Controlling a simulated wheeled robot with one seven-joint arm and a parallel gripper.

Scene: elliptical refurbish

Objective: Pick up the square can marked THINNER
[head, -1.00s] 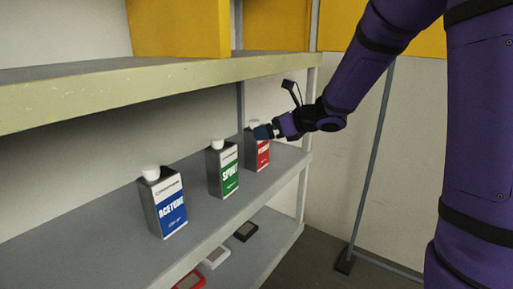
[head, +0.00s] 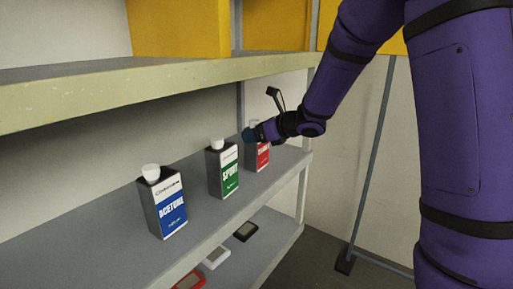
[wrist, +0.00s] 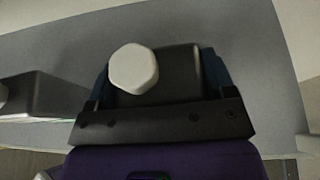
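The red-labelled square can (head: 263,158) stands upright on the middle shelf, farthest of three cans. Its label is partly covered and too small to read fully. My gripper (head: 252,134) is at its top in the head view and hides part of it. In the wrist view the dark can top (wrist: 180,75) with its white cap (wrist: 133,69) lies between the two blue fingers of my gripper (wrist: 158,80). The fingers are spread wide, one on each side of the can. Whether they touch it is not clear.
The upper shelf (head: 130,90) hangs above. Small flat items, including a white one (head: 215,257), lie on the lower shelf.

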